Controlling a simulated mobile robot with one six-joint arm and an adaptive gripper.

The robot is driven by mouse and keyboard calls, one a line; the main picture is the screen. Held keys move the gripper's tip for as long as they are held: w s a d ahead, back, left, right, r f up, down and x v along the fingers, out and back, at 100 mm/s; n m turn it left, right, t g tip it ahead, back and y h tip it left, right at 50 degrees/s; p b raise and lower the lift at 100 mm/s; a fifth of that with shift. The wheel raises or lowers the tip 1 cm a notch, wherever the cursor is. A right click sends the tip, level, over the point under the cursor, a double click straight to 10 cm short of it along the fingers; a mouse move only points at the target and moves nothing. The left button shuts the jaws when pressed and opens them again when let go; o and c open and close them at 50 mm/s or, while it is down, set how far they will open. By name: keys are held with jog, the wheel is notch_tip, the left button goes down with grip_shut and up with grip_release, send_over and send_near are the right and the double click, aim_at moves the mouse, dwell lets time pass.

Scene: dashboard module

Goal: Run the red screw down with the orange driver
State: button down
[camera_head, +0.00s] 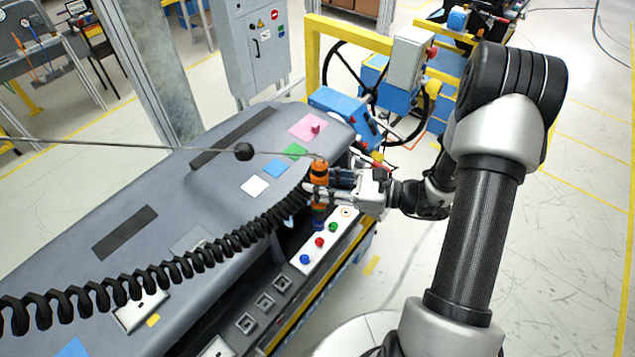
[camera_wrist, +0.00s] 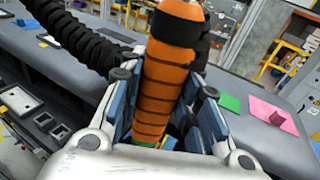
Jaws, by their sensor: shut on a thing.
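The orange driver (camera_head: 319,170) stands roughly upright in my gripper (camera_head: 320,190); its darker lower end shows below the fingers. In the wrist view the ribbed orange body of the driver (camera_wrist: 165,85) lies between the blue pads of my gripper (camera_wrist: 165,125), which are shut on it. The red screw (camera_head: 319,242) sits on a white strip (camera_head: 312,256) between a green one (camera_head: 333,227) and a blue one (camera_head: 305,259). The driver's lower end appears just above the red screw in the head view. I cannot tell whether they touch. The wrist view hides the tip and the screws.
A black coiled cable (camera_head: 178,270) runs from the driver across the grey dashboard (camera_head: 215,195). Pink (camera_head: 308,127), green (camera_head: 294,151), blue and white pads lie on the dashboard. Square sockets (camera_head: 265,304) sit front left of the strip.

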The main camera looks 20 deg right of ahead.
aim_at(320, 207)
jog(key=shift+d, duration=0.15)
jog(key=shift+f, duration=0.1)
jog(key=shift+f+b, duration=2.8)
jog(key=shift+f, duration=0.5)
jog(key=shift+f+b, duration=1.3)
jog(key=shift+b, duration=0.05)
dwell(3.1)
